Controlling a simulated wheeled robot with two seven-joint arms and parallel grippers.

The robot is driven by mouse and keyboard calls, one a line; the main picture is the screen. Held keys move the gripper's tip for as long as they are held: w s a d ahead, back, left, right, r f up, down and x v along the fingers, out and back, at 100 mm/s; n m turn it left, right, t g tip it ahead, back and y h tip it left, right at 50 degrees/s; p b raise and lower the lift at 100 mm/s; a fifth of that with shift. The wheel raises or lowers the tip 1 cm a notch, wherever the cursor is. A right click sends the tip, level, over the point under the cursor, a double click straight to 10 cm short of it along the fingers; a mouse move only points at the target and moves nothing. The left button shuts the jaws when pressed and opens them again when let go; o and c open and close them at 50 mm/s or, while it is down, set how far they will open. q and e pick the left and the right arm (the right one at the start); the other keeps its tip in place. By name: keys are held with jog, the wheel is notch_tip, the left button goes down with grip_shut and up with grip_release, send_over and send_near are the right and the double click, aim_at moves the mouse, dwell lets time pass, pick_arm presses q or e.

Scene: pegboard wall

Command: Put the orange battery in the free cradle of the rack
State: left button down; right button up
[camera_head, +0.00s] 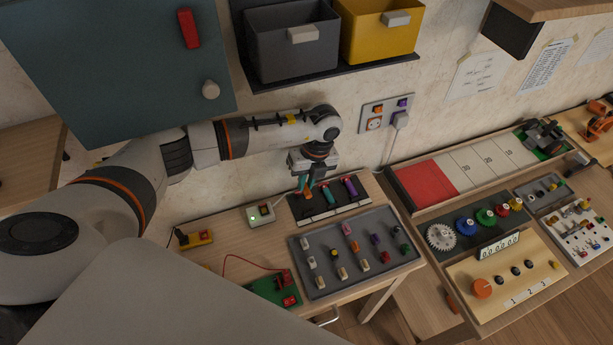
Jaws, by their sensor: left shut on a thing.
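The rack (322,213) is a dark tray at the back of the wooden workbench. A teal battery (328,195) and a purple battery (350,187) lie in its middle and right cradles. My left gripper (306,185) points down over the left part of the rack and is shut on the orange battery (310,186). Only a small part of the orange battery shows between the fingers. The gripper hides much of the left cradle, and I cannot tell whether the battery touches it. My right gripper is not in view.
A grey tray (321,286) with several small coloured parts lies in front of the rack. A small box with a green light (260,214) stands left of it. The wall socket (385,114) and a shelf with grey and yellow bins (376,40) are behind and above.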

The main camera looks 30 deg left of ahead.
pick_arm(q)
jog(key=b, duration=0.4)
send_over(304, 204)
jog(key=shift+w+d+f, duration=0.15)
jog(key=shift+f, duration=1.1)
jog(key=shift+w+d+f, duration=0.1)
jog(key=shift+d+f, duration=0.05)
jog(key=shift+f, duration=1.4)
jog(key=shift+f+b, duration=0.8)
jog(key=shift+f, duration=0.1)
jog(key=c, duration=1.3)
grip_release()
jog(key=shift+r, duration=0.1)
